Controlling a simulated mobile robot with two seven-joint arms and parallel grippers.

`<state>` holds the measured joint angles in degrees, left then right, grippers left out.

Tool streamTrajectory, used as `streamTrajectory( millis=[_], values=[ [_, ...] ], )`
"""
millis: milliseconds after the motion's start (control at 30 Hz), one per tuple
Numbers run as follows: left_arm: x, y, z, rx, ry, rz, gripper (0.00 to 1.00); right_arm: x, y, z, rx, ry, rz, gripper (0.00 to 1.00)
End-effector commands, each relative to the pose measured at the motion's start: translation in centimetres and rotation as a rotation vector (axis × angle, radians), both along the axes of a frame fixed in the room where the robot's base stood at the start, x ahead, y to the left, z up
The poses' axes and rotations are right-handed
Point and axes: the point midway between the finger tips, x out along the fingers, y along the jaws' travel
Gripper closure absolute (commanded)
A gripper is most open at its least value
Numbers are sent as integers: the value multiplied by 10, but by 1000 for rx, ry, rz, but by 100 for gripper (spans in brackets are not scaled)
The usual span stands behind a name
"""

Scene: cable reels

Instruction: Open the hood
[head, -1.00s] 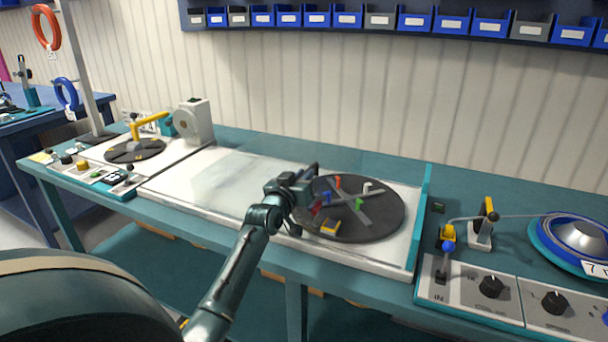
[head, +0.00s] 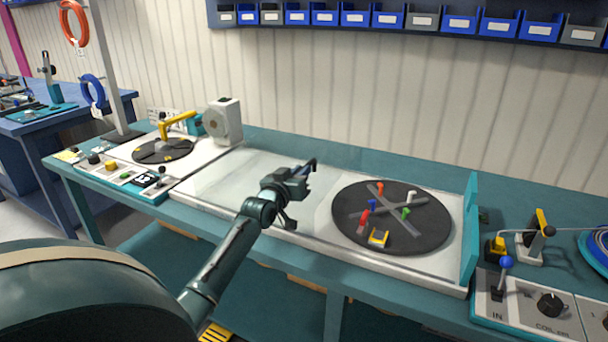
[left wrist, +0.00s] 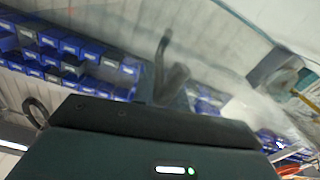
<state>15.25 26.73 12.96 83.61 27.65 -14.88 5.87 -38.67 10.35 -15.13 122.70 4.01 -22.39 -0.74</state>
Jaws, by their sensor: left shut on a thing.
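The hood (head: 250,182) shows as a pale, see-through panel over the white bench top, left of the dark round turntable (head: 432,228). Its exact edges are hard to make out. My left gripper (head: 298,184) is at the panel's right part, just left of the turntable. It is shut on a dark piece that looks like the hood's handle; the grip itself is mostly hidden. In the left wrist view a dark, blurred bar (left wrist: 162,68) stands up beyond my gripper body, with a hazy clear sheet behind. My right gripper is not in view.
The turntable carries a grey cross and several coloured pegs. A smaller disc with a yellow crank (head: 178,122) stands at the left. A control panel with a blue-knobbed lever (head: 505,263) is at the right. Blue bins (head: 355,17) line the wall.

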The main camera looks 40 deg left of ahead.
Motion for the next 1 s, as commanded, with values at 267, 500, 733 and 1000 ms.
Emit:
streamTrajectory(
  millis=[267,500,733,1000],
  values=[
    [-1,4,2,-4,-6,2,100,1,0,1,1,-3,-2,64],
    [-1,4,2,-3,-6,2,100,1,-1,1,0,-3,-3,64],
    [-1,3,1,-1,-3,1,68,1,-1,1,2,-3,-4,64],
    [-1,3,0,-1,-1,0,66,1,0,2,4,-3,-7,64]
  ],
)
